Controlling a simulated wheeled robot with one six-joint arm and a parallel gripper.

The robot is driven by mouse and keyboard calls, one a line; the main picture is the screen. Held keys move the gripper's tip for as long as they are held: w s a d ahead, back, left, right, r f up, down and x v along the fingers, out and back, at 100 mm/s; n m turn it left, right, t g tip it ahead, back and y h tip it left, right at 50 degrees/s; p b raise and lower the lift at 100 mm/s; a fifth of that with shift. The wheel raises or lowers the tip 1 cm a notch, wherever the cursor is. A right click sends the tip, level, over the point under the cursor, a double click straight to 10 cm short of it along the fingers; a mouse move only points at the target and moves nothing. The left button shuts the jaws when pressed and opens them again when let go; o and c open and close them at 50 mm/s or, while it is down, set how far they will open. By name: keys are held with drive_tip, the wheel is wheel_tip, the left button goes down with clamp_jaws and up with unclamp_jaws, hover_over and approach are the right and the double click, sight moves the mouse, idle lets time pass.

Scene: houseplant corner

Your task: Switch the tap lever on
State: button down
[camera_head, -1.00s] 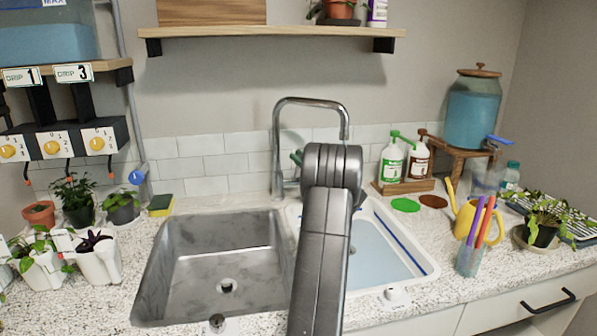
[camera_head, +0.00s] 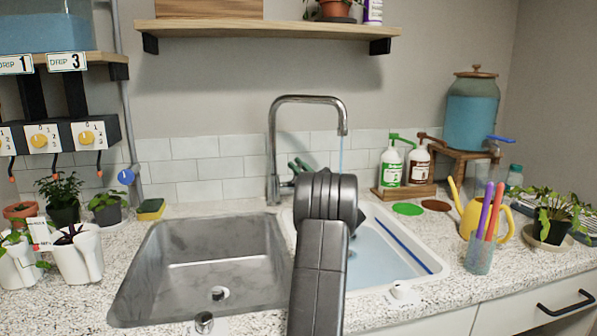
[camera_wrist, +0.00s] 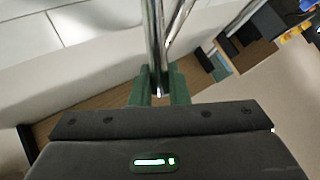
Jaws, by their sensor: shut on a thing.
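The chrome tap (camera_head: 273,150) stands behind the sinks, its tall spout arching to the right. A thin blue stream of water (camera_head: 341,157) falls from the spout's mouth toward the right basin. In the wrist view, the green fingers of my gripper (camera_wrist: 159,88) are closed on the tap lever (camera_wrist: 161,82), a slim chrome bar. In the head view, my arm hides most of the gripper and the lever; only the green fingers show beside the tap's body.
The steel basin (camera_head: 165,262) on the left is empty. The white basin (camera_head: 437,268) on the right holds bluish water. A wooden shelf (camera_head: 270,29) hangs above.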

drive_tip(key=shift+f, duration=0.15)
drive_tip(key=c, duration=1.5)
unclamp_jaws()
drive_tip(key=shift+o, duration=0.2)
drive_tip(key=s+d, duration=0.8)
drive_tip(key=d, duration=0.2)
drive_tip(key=shift+d+f+p, duration=0.2)
drive_tip(key=shift+f+p, duration=0.05)
drive_tip(key=shift+p, duration=0.05)
drive_tip(key=w+a, duration=0.2)
drive_tip(key=a, duration=0.1)
drive_tip(key=w+a, duration=0.5)
drive_tip(key=a, duration=0.2)
drive_tip(key=shift+w+a+r+b, duration=0.1)
drive_tip(key=shift+w+r+b, duration=0.1)
drive_tip(key=shift+w+b, duration=0.15)
drive_tip(key=shift+w+a+r, duration=0.1)
drive_tip(key=shift+w+r, duration=0.1)
drive_tip(key=shift+r, duration=0.05)
drive_tip(key=shift+p, duration=0.3)
